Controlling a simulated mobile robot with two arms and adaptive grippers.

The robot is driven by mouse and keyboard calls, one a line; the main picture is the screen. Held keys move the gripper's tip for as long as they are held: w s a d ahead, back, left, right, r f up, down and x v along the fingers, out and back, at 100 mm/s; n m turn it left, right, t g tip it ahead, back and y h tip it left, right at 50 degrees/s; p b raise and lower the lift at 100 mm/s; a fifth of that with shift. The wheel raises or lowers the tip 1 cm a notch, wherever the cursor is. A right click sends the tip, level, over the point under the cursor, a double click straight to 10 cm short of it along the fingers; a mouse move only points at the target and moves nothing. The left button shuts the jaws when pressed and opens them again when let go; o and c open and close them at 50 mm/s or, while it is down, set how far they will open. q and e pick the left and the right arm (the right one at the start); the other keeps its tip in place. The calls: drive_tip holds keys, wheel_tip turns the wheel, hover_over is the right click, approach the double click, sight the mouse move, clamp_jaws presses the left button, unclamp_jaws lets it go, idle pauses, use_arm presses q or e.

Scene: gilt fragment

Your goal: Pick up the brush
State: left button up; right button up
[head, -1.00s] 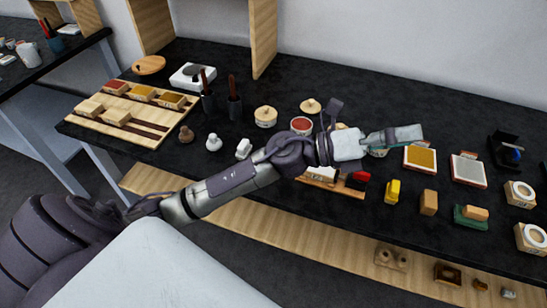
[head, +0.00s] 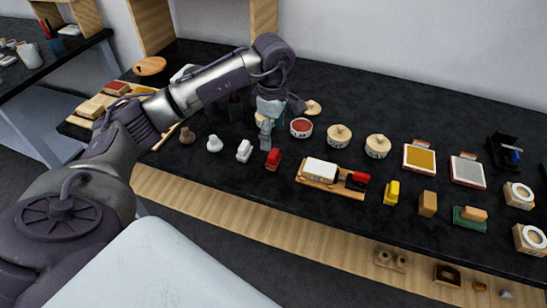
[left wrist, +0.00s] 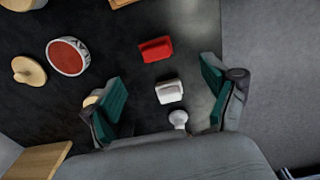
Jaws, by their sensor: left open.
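My left gripper (head: 266,135) is open and points down over the table, close to a small white block (head: 244,150) and a red block (head: 273,158). In the left wrist view my gripper (left wrist: 163,78) shows its two green-padded fingers apart. The white block (left wrist: 169,91) shows between them and the red block (left wrist: 156,49) beyond; nothing is held. A white knobbed piece (left wrist: 178,119) shows nearer the palm. I cannot tell for sure which object is the brush. A dark cup (head: 235,112) is mostly hidden by my arm. My right gripper is not in view.
The black table holds a red dish (head: 301,128), lidded round pots (head: 339,135), a wooden board (head: 325,182) with a white block, a yellow block (head: 392,192) and framed trays (head: 420,157). A wooden shelf (head: 220,215) runs below the front edge.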

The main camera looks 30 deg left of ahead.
sight(273, 153)
use_arm(q)
wheel_tip(273, 153, down, 5)
drive_tip(key=shift+r+p, duration=0.2)
drive_tip(key=shift+p, duration=0.1)
drive_tip(key=shift+w+a+f+p, duration=0.15)
drive_tip(key=shift+f+p, duration=0.35)
drive_tip(key=shift+f, duration=0.85)
drive_tip(key=shift+w+d+f+p, duration=0.15)
drive_tip(key=shift+f+p, duration=0.35)
drive_tip(key=shift+f, duration=0.8)
drive_tip(key=shift+a, duration=0.1)
drive_tip(key=c, duration=1.2)
